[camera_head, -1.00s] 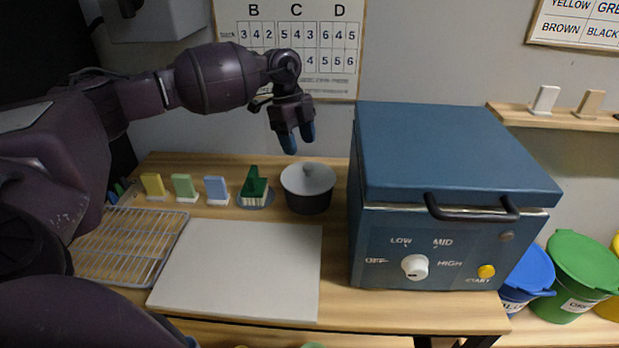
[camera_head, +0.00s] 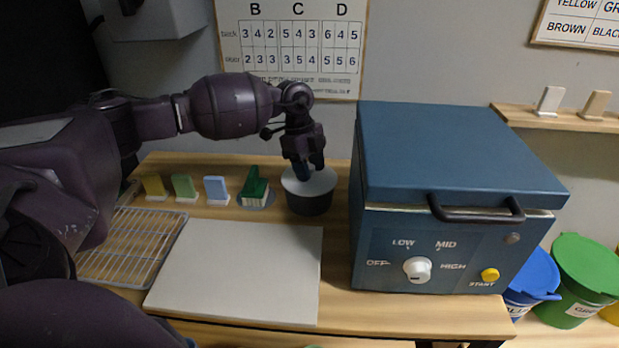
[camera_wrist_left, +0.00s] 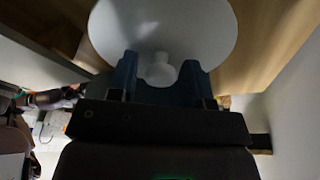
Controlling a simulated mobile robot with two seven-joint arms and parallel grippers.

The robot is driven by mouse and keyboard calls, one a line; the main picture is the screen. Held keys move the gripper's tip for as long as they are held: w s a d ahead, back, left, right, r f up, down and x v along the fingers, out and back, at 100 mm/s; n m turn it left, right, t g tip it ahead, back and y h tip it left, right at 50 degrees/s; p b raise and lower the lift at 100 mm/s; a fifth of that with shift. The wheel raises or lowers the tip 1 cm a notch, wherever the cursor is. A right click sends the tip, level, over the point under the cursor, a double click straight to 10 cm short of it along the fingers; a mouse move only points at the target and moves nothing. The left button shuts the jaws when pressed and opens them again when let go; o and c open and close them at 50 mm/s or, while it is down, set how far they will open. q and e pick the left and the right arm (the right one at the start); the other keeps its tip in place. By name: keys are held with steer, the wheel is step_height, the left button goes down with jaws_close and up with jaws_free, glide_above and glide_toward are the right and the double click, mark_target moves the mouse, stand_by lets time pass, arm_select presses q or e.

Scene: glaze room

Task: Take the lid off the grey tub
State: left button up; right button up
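The grey tub (camera_head: 309,204) stands on the table, left of the blue kiln. Its pale lid (camera_head: 323,184) lies on top; it also shows in the left wrist view (camera_wrist_left: 205,30). My left gripper (camera_head: 309,169) points down over the lid's middle. In the left wrist view the round lid knob (camera_wrist_left: 159,72) sits between the two blue fingertips (camera_wrist_left: 160,78), with a gap visible on each side. The gripper is open around the knob. In the head view the fingers hide the knob. My right gripper is not in view.
The blue kiln (camera_head: 450,155) stands close on the tub's right. A green brush (camera_head: 255,187) and small coloured tiles (camera_head: 216,188) stand to its left. A white board (camera_head: 240,270) and a wire rack (camera_head: 130,245) lie in front. The wall chart (camera_head: 300,40) is behind.

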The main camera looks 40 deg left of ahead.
arm_select(q)
steer(key=c, duration=0.7)
